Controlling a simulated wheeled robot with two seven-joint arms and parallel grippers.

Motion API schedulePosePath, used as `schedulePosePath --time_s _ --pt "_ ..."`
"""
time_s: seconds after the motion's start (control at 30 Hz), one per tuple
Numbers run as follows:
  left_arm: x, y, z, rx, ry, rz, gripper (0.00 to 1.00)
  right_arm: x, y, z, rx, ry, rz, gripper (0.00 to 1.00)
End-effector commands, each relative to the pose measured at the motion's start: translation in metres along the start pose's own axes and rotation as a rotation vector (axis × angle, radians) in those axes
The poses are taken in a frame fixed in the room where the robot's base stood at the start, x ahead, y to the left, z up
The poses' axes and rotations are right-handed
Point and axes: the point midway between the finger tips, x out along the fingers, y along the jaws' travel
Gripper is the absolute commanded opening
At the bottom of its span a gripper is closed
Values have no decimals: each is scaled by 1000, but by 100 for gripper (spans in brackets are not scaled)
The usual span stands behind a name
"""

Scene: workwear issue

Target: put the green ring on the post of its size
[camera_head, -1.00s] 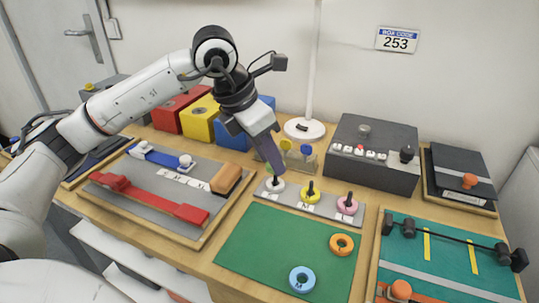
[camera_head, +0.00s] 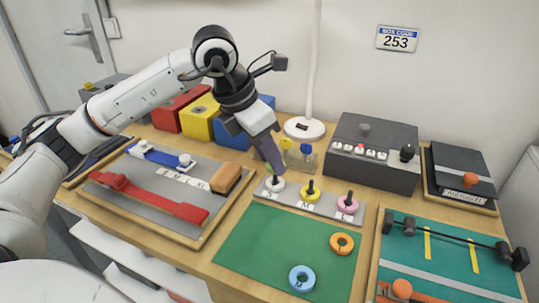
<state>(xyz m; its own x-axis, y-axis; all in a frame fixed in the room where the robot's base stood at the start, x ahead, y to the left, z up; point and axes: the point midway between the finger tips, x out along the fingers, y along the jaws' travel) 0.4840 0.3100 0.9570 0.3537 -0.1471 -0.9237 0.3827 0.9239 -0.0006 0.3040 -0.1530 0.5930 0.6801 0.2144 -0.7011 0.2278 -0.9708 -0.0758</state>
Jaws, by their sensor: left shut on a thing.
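No green ring can be made out in this view. A grey post board (camera_head: 331,210) stands behind a green mat (camera_head: 260,250). On it, a white ring (camera_head: 275,185) sits at the left post, a yellow ring (camera_head: 311,196) at the middle one and a pink ring (camera_head: 348,206) at the right one. An orange ring (camera_head: 342,243) and a blue ring (camera_head: 302,279) lie on the mat. My left gripper (camera_head: 276,168) points down at the left post, its tips close above the white ring. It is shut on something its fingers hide. My right gripper is out of view.
A sliding-handle board (camera_head: 150,208) lies to the left. Red, yellow and blue boxes (camera_head: 199,118) stand behind it. A grey button box (camera_head: 372,155) and a lamp base (camera_head: 304,128) stand at the back. A teal board with a bar (camera_head: 450,262) lies at the right.

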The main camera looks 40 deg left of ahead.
Motion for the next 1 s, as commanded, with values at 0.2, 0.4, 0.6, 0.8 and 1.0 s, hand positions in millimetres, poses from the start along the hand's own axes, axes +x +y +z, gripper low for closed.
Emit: schedulePosePath --time_s 0.2,0.4,0.6,0.8,1.0 --pt "0 0 0 0 0 0 11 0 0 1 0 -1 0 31" --pt "0 0 0 0 0 0 11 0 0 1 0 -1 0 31" --pt "1 0 0 0 0 0 11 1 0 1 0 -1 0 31" --pt "4 0 -1 0 0 0 11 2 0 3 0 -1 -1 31" --pt "6 0 -3 0 0 0 11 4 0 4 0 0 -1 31"
